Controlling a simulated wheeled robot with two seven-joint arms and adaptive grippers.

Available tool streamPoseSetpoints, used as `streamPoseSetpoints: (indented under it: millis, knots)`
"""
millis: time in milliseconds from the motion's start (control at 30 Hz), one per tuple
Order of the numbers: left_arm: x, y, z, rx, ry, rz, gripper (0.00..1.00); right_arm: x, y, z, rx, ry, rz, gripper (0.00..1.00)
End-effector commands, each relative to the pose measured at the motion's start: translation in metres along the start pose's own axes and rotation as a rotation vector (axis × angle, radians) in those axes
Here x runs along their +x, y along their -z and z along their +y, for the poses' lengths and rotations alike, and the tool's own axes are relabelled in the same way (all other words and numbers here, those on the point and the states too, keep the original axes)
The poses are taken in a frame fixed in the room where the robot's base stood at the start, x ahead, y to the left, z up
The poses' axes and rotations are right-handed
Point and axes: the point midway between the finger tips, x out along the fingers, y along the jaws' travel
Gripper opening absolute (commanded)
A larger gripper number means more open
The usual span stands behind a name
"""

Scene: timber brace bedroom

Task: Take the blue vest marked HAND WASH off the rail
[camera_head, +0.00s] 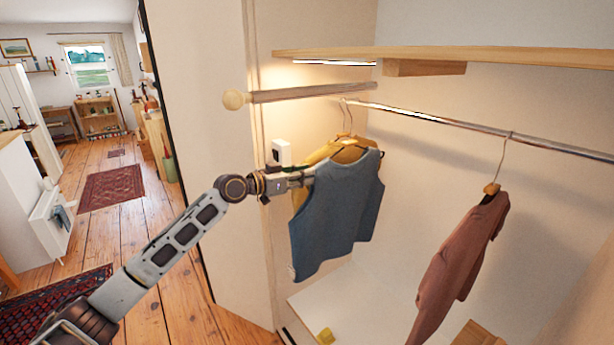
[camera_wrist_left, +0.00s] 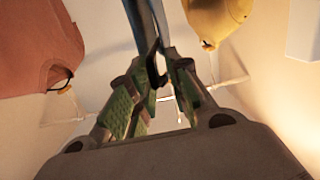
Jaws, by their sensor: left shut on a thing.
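The blue vest (camera_head: 335,215) hangs from a hanger near the left end of the metal rail (camera_head: 440,120). A small pale spot shows at its lower left hem; no HAND WASH wording can be read. My left gripper (camera_head: 308,178) is at the vest's upper left side, shut on its cloth. In the left wrist view the fingers (camera_wrist_left: 166,70) close on a narrow blue-grey strip of the vest (camera_wrist_left: 148,22). The hanger hook reaches up to the rail, but its exact contact is too small to tell. My right gripper is not in view.
A yellow garment (camera_head: 318,153) hangs close behind the vest. A reddish-brown garment (camera_head: 460,255) hangs apart to the right. A wooden shelf (camera_head: 520,56) runs above the rail. Open floor lies left of the closet wall.

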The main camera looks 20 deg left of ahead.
Motion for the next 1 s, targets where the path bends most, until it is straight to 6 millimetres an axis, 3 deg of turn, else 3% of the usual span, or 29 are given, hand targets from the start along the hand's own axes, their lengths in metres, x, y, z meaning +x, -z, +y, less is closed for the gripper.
streamPoseSetpoints:
  millis: [1000]
  knots:
    - [-0.049, -0.006, 0.0, 0.002, 0.001, 0.002, 0.0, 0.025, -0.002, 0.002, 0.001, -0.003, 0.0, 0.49]
